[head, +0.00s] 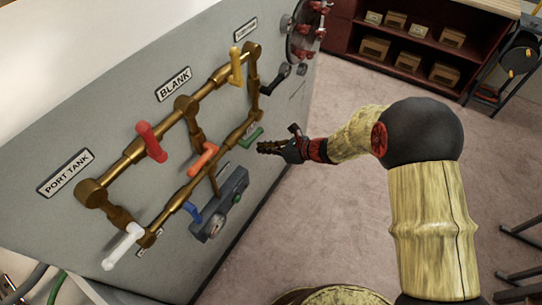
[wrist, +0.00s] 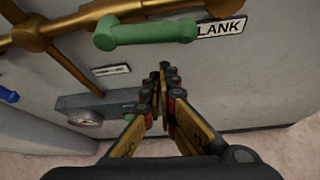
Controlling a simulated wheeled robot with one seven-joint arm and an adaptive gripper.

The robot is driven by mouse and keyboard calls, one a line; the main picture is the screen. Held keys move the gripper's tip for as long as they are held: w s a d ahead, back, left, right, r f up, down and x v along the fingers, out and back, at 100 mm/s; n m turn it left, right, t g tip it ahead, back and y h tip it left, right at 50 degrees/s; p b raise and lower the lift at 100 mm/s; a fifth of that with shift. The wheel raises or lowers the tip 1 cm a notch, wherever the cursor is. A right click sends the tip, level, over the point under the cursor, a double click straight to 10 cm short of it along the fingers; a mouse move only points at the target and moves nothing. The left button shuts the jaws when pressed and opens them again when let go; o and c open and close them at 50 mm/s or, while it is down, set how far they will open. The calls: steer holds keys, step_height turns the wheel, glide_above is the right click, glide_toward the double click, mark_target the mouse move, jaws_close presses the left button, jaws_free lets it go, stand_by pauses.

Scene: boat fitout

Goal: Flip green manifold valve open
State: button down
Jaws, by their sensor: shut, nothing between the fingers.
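The green valve handle (head: 251,138) sits on the lower brass pipe of the manifold, toward its right end. In the wrist view the green handle (wrist: 146,31) lies roughly along the brass pipe (wrist: 70,22), near the top of the picture. My gripper (head: 262,147) is just right of and slightly below the handle in the head view. In the wrist view my gripper (wrist: 164,72) has its fingertips together, empty, below the handle and apart from it.
Other handles on the manifold are red (head: 151,142), yellow (head: 236,67), orange (head: 203,158), blue (head: 192,211) and white (head: 122,247). A grey gauge box (head: 220,205) is mounted below the pipes. A shelf with boxes (head: 412,45) stands behind. Carpeted floor (head: 330,215) is open beside the panel.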

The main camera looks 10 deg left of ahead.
mark_target(252, 137)
step_height(252, 137, up, 2)
steer(key=shift+w, duration=0.1)
steer(key=shift+r, duration=0.1)
stand_by(0.3)
steer(key=shift+w+a+r+p, duration=0.1)
steer(key=shift+w+r+p, duration=0.2)
steer(key=shift+r+p, duration=0.55)
steer(key=shift+f, duration=0.1)
